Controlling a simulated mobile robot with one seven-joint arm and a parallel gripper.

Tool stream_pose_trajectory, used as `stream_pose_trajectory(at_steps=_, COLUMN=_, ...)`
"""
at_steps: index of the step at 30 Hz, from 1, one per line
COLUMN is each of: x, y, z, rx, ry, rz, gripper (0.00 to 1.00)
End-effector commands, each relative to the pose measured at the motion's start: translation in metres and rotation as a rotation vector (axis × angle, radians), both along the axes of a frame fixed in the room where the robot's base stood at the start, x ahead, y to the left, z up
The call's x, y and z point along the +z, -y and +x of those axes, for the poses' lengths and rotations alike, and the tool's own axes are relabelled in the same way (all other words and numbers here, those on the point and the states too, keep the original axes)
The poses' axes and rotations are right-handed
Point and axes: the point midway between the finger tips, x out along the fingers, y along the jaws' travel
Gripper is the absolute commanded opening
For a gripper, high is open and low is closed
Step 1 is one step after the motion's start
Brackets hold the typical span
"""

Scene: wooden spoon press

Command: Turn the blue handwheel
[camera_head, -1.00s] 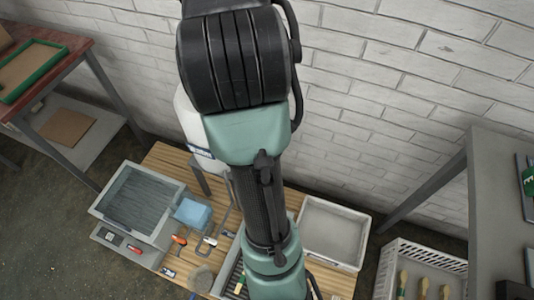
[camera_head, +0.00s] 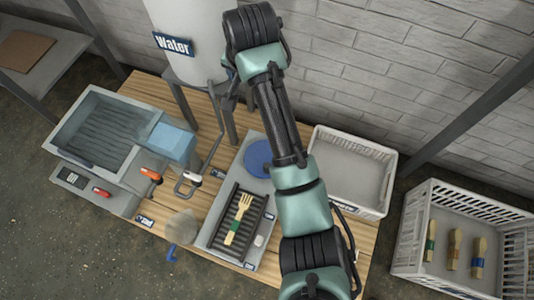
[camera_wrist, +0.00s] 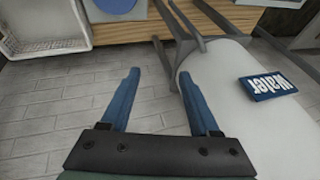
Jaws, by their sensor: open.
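A flat round blue disc (camera_head: 258,158), which looks like the blue handwheel, sits on the grey base (camera_head: 218,235) of the press on the wooden table. My arm crosses in front of its right side in the head view. A blue round shape (camera_wrist: 116,4) is also cut off by the top edge of the wrist view. A wooden fork (camera_head: 241,212) with a green band lies on the base's dark grate.
A grey basin (camera_head: 75,110), a blue block (camera_head: 170,140) and a red-handled tool (camera_head: 151,174) are at left. A white bin (camera_head: 385,200) and a crate with wooden utensils (camera_head: 410,245) are at right.

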Motion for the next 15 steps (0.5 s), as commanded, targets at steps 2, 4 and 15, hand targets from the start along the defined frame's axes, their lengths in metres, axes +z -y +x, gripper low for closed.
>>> stream_pose_trajectory(at_steps=2, x=-0.061, y=0.011, z=-0.014, rx=-0.043, ry=-0.105, rz=-0.013, gripper=0.62)
stream_pose_trajectory(at_steps=4, x=-0.094, y=0.019, z=-0.027, rx=-0.078, ry=-0.189, rz=-0.023, gripper=0.62)
stream_pose_trajectory(at_steps=15, x=-0.174, y=0.044, z=-0.069, rx=-0.190, ry=-0.425, rz=-0.064, gripper=0.62)
